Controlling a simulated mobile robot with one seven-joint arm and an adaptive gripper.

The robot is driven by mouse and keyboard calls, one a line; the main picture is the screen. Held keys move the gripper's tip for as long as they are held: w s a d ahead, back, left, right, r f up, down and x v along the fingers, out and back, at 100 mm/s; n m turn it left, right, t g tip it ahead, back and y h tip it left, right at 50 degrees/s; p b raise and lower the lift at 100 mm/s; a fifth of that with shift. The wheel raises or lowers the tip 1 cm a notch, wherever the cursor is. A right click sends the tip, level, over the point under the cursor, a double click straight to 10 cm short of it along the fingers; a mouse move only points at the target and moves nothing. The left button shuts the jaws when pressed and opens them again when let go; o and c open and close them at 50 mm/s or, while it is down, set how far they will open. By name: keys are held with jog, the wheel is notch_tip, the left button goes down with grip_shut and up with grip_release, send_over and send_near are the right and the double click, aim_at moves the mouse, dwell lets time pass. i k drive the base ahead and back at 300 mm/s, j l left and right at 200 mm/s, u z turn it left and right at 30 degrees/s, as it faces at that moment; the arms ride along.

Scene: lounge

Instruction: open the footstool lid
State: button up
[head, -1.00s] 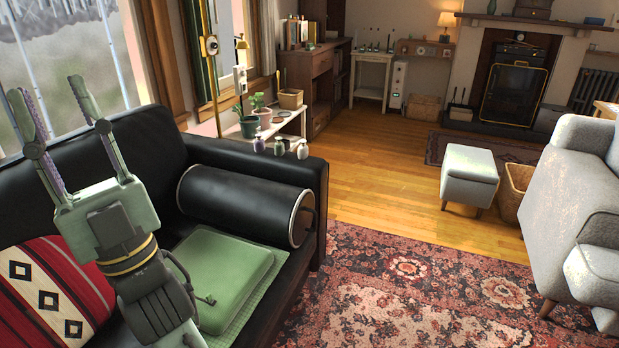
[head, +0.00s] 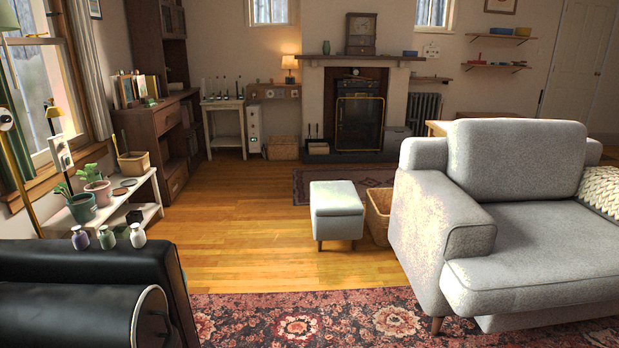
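The footstool (head: 336,213) stands on the wooden floor near the middle of the head view. It is a pale grey-green box on short wooden legs. Its lid (head: 335,196) looks shut, lying flat on top. My gripper is out of the head view now, so its distance from the footstool and its state do not show.
A wicker basket (head: 378,217) stands close against the footstool's right side, beside a grey armchair (head: 500,215). A black sofa (head: 90,290) is at the lower left. A patterned rug (head: 300,322) lies in front. Bare floor (head: 245,245) is free left of the footstool.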

aim_at(329, 199)
jog(key=i+l+u, duration=0.1)
jog(key=i, duration=2.85)
jog(key=i+u, duration=0.3)
jog(key=i, duration=0.35)
jog(key=i+l+u, duration=0.25)
jog(key=i, duration=0.4)
jog(key=i+u, duration=0.5)
jog(key=i, duration=0.9)
jog(key=i+z, duration=0.25)
jog(key=i, duration=0.45)
jog(key=i+j+z, duration=0.15)
jog(key=i+z, duration=0.15)
jog(key=i, duration=0.35)
jog(key=i+z, duration=0.15)
jog(key=i, duration=0.5)
jog(key=i+j+z, duration=0.15)
jog(key=i, duration=0.55)
jog(key=z, duration=3.05)
jog(key=j, duration=0.05)
